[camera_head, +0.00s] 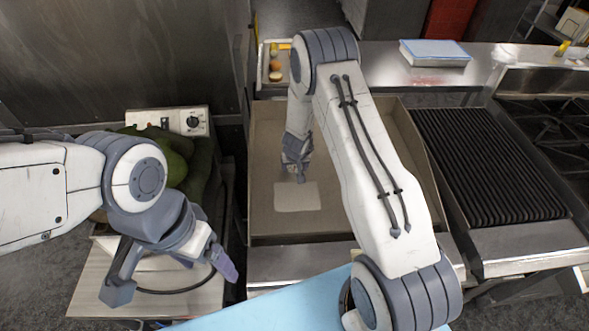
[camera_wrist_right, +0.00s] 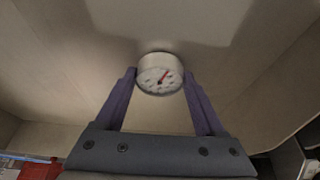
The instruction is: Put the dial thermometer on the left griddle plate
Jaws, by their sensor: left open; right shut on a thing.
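In the head view my right gripper (camera_head: 297,172) points down over the left griddle plate (camera_head: 280,222), a flat brownish plate with raised walls. The thermometer cannot be made out there. I cannot tell whether it touches the plate. My left gripper (camera_head: 172,276) is open and empty at the lower left, over a light table.
A ridged black griddle (camera_head: 490,165) lies right of the flat plate, with burners (camera_head: 565,130) beyond. A blue-topped box (camera_head: 435,52) stands on the back counter. A green bag-like object (camera_head: 180,150) and a dialled appliance (camera_head: 190,121) are at left. Most of the flat plate is clear.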

